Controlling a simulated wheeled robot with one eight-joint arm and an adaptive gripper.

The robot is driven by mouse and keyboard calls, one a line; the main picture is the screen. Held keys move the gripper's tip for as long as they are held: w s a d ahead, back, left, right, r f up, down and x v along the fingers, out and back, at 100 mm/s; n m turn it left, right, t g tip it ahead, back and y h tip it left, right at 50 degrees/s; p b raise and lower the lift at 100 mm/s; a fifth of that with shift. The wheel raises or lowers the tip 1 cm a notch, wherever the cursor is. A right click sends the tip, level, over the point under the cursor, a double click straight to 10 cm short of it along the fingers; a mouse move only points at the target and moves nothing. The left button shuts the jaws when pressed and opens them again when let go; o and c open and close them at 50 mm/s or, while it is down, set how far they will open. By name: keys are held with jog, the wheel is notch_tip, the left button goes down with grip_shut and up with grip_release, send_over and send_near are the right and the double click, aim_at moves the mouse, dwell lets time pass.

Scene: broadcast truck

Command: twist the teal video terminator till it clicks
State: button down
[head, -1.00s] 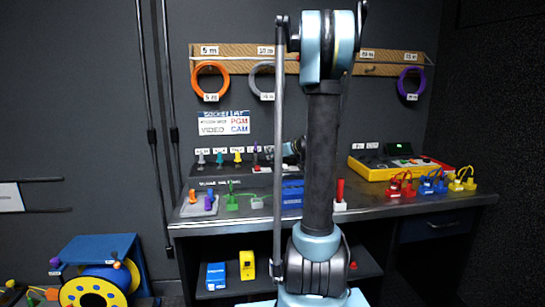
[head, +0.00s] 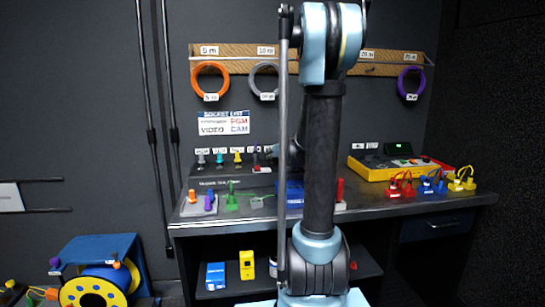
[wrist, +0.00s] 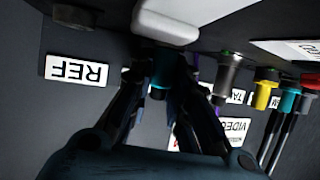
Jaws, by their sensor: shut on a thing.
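In the wrist view, which is upside down, my gripper (wrist: 160,88) is shut on a teal piece (wrist: 162,68), the teal terminator. Its two dark fingers press it from both sides. A pale rounded block (wrist: 168,20) lies just beyond the held piece; I cannot tell whether the two are joined. Another teal connector (wrist: 288,100) stands in the row at the right, also visible in the head view (head: 220,158). My arm hides the gripper and the held piece in the head view.
A grey connector (wrist: 228,72) and a yellow one (wrist: 265,88) stand close to the gripper. A REF label (wrist: 76,70) is on the panel. On the bench stand a yellow case (head: 375,172) and red, blue and yellow cabled pieces (head: 432,184).

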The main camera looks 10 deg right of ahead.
jog(key=shift+a+m+t+h, duration=0.1)
jog(key=shift+m+t+h, duration=0.2)
jog(key=shift+m+h, duration=0.75)
jog(key=shift+f+m+h, duration=0.1)
jog(key=shift+m+h, duration=0.75)
jog(key=shift+h, duration=0.5)
jog(key=c, duration=1.4)
grip_release()
jog(key=shift+s, duration=0.1)
